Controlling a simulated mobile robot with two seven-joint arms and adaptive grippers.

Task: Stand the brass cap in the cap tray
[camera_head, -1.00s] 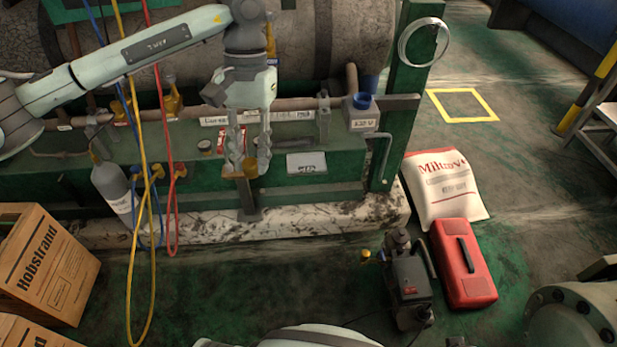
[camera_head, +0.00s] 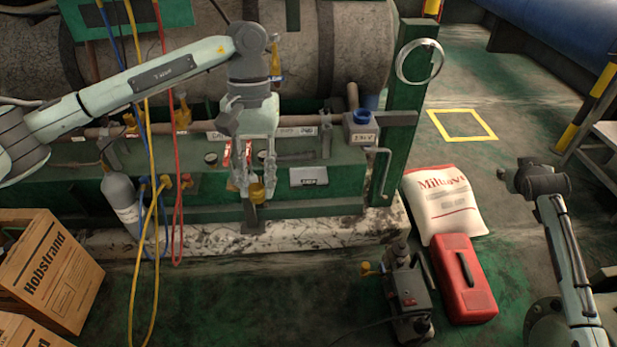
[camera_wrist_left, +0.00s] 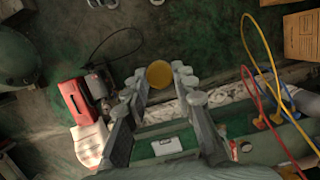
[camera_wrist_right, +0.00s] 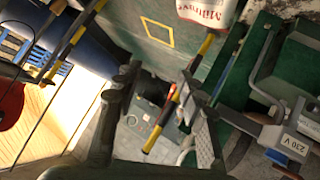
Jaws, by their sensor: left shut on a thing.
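The brass cap (camera_head: 257,192) is between the fingertips of my left gripper (camera_head: 256,184), which is shut on it. Gripper and cap are in front of the green skid, above a dark bracket. The left wrist view shows the round face of the cap (camera_wrist_left: 159,74) between the fingers. A small grey labelled tray-like plate (camera_head: 309,176), probably the cap tray, lies on the skid to the right of the cap and apart from it. Its inside is not clear. My right gripper (camera_head: 510,178) is far right; its fingers (camera_wrist_right: 160,82) are apart with nothing gripped.
Yellow, blue and red hoses (camera_head: 153,200) hang left of my left gripper. A blue-capped socket box (camera_head: 361,127) and a green post (camera_head: 402,110) are to the right. A pump (camera_head: 408,290) and red case (camera_head: 465,280) are on the floor.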

